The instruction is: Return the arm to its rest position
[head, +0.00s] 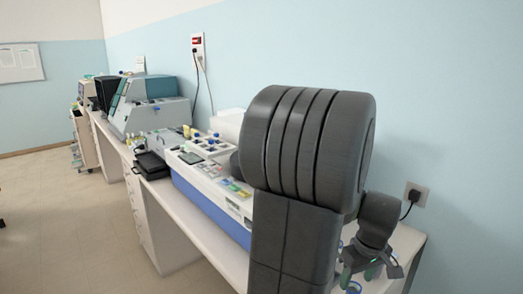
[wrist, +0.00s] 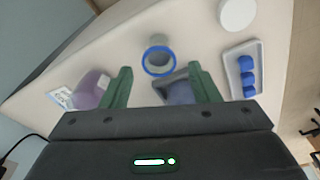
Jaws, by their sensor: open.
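My dark grey arm (head: 300,150) fills the middle right of the head view, its large rounded joint raised over the bench. My gripper (head: 358,279) points down over the right end of the bench, partly cut off by the lower edge. In the wrist view my gripper (wrist: 160,69) shows two green fingers spread apart, with nothing held between them. A blue-rimmed round jar (wrist: 158,60) stands beyond the fingertips, apart from them as far as I can tell. A dark square container (wrist: 180,92) shows partly behind the right finger.
A purple bottle (wrist: 90,90) stands left of the fingers. A white tray (wrist: 231,61) with blue-capped items lies to the right, near a white round object (wrist: 237,14). A blue-and-white analyser (head: 207,197) stands on the bench left of my arm. The floor (head: 70,215) at left is clear.

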